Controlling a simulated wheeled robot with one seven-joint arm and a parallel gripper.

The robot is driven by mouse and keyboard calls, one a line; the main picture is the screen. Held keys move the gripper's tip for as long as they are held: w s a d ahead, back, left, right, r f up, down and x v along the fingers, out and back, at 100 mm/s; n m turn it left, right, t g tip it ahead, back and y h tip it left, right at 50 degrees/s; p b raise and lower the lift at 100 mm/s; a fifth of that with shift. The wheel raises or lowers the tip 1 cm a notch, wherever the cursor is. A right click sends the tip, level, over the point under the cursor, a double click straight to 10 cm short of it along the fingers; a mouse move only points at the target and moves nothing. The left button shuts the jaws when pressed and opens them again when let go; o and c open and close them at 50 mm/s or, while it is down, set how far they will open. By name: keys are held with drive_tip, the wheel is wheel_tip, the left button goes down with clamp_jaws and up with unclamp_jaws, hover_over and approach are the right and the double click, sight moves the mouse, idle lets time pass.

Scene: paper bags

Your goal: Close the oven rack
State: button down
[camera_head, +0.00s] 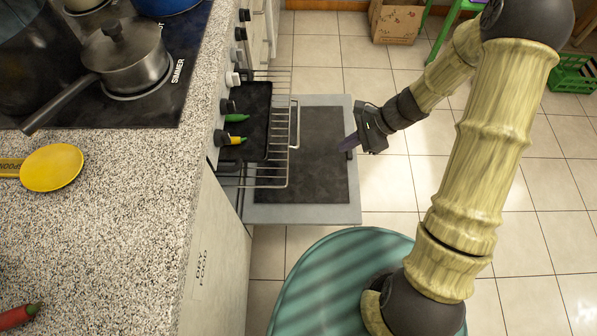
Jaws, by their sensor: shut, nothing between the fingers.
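The oven rack (283,172) is a metal wire rack, pulled partly out of the oven below the counter. A dark tray (256,122) lies on it near the oven front. The oven door (325,140) is folded down, grey-rimmed with a dark panel, below the rack. My gripper (349,145) is shut and empty. It appears over the door's outer edge, to the right of the rack's front bar and apart from it in the picture. Its exact height is hard to tell. The rack's inner end is hidden by the counter and knobs.
The counter (120,230) fills the left side, with a saucepan (130,60), a yellow spoon (52,168) and a red item (18,316). Several knobs line its front. A cardboard box (397,20) and a green crate (572,75) stand farther back. Tiled floor (325,50) is open beyond the door.

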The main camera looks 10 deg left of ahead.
wheel_tip(320, 180, down, 7)
drive_tip(key=w+a+m+y+b, duration=0.1)
drive_tip(key=a+m+b, duration=0.1)
drive_tip(key=shift+w+a+r+y+b, duration=0.15)
drive_tip(key=shift+w+r+y+b, duration=0.05)
drive_tip(key=shift+w+y+b, duration=0.1)
drive_tip(key=shift+s, duration=0.1)
drive_tip(key=shift+f, duration=0.1)
drive_tip(key=a+r+b+x, duration=0.2)
drive_tip(key=b+x, duration=0.1)
drive_tip(key=x, duration=0.9)
drive_tip(key=shift+s+a+f+b, duration=0.25)
drive_tip(key=shift+b, duration=0.1)
